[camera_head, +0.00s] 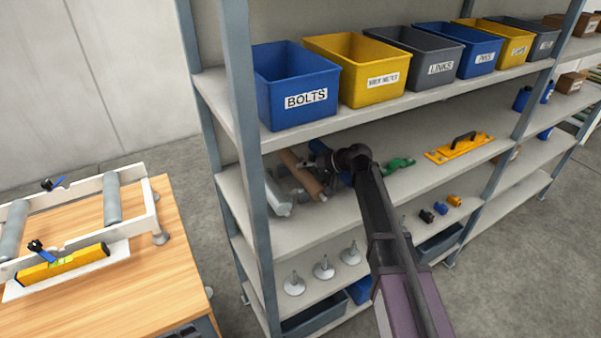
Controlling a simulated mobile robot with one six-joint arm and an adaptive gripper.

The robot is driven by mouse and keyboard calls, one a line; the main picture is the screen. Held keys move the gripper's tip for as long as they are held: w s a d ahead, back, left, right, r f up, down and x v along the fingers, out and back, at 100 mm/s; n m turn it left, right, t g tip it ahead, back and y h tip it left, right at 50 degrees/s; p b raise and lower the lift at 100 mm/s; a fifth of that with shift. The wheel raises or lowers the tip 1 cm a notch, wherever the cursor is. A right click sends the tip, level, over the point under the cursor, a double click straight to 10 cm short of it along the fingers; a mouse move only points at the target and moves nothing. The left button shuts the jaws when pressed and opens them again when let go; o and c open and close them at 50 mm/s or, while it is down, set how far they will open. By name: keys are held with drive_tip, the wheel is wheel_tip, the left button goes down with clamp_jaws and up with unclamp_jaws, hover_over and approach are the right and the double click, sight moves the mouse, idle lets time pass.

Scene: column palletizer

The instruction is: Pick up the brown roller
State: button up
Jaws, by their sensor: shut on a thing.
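The brown roller (302,175) lies on the middle shelf of the rack, at its left end, slanting from back left to front right. My arm reaches into that shelf from the lower right. My gripper (318,168) is at the roller's right side and is shut on it. The fingers are small and partly hidden by my wrist, so the exact grip is hard to see. I cannot tell whether the roller is clear of the shelf. Light grey rollers (278,198) lie just left of the brown one.
Labelled bins, such as the blue BOLTS bin (297,85), stand on the shelf above. A blue-grey rack post (243,120) rises left of the rollers. A green part (399,164) and a yellow plate with a handle (460,147) lie to the right. A wooden table (150,285) stands at the left.

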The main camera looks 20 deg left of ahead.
drive_tip(key=shift+a+r+p, duration=0.1)
drive_tip(key=shift+r+p, duration=0.05)
drive_tip(key=shift+p, duration=0.15)
drive_tip(key=shift+r, duration=0.2)
wheel_tip(320, 180, up, 9)
drive_tip(key=p, duration=0.9)
drive_tip(key=shift+r, duration=0.1)
idle(0.8)
